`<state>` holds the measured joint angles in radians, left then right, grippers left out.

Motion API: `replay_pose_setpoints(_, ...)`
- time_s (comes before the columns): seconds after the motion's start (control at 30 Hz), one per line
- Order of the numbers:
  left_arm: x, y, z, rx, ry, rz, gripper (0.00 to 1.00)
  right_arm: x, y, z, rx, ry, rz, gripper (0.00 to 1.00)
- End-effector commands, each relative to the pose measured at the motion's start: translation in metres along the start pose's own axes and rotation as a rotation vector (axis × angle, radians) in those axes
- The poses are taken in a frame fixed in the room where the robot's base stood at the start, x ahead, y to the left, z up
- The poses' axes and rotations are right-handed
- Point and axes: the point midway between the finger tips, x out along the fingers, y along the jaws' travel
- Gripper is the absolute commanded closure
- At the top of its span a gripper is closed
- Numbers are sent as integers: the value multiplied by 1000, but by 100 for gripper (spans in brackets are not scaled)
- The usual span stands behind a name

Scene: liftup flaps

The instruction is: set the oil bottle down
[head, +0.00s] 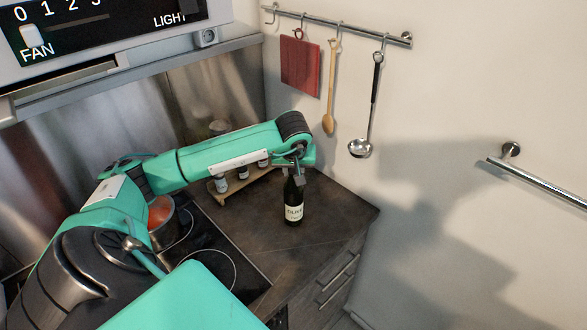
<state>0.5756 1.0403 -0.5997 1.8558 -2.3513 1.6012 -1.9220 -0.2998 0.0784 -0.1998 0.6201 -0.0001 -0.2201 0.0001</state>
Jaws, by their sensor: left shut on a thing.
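The oil bottle (293,209) is dark with a pale label and stands upright at the dark countertop (335,214), in the middle of the head view. I cannot tell for certain whether its base touches the counter. My left gripper (297,176) comes down from above and is shut on the bottle's upper part, hiding its neck and top. My right gripper is not in the head view.
A wooden rack (243,186) with small jars stands behind my left forearm. A pot (162,222) with orange-red contents is on the black cooktop (232,262) at left. The counter right of the bottle is clear. Utensils hang from a wall rail (345,27).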

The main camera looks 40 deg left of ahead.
Motion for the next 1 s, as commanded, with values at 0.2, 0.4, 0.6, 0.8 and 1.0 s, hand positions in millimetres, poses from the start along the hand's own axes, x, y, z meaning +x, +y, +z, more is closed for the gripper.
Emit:
replay_pose_setpoints(0.2,2,0,1,0,-1,0,66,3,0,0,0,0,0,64)
replay_pose_setpoints(0.4,2,0,1,0,-1,0,50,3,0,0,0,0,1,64)
replay_pose_setpoints(0.6,1,0,0,0,-1,0,50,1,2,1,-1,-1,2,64)
replay_pose_setpoints(0.8,-19,1,0,0,4,3,50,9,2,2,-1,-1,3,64)
replay_pose_setpoints(1.0,-63,0,0,1,5,3,50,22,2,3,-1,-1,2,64)
